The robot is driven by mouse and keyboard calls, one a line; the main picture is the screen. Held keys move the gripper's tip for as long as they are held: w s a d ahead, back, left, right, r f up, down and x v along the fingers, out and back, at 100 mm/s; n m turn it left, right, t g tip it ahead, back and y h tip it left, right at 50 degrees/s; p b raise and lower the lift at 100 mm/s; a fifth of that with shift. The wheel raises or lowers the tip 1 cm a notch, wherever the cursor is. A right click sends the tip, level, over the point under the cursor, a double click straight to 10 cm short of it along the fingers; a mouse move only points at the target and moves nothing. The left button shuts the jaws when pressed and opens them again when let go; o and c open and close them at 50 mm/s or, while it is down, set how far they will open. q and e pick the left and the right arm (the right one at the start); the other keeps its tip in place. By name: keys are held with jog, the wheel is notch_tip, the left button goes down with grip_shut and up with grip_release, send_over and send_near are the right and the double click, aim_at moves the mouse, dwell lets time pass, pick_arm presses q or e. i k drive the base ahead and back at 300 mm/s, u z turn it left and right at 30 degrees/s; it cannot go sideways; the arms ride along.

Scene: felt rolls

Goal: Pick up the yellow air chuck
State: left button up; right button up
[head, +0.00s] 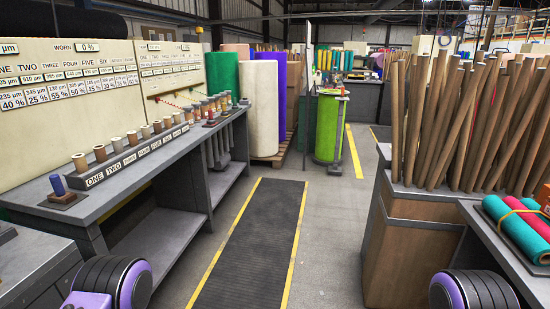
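I cannot make out a yellow air chuck anywhere in the head view. Neither of my grippers is in view. Only purple and black parts of my own arms show at the bottom left and bottom right.
A long grey workbench (135,178) on the left holds several small spools and a blue peg on a block (60,191). A black floor mat (262,250) lies along the clear aisle. Cardboard tubes (470,120) stand in a bin at right, beside teal and red felt rolls (518,228).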

aim_at(224, 109)
jog(key=i, duration=6.65)
jog(key=u, duration=1.85)
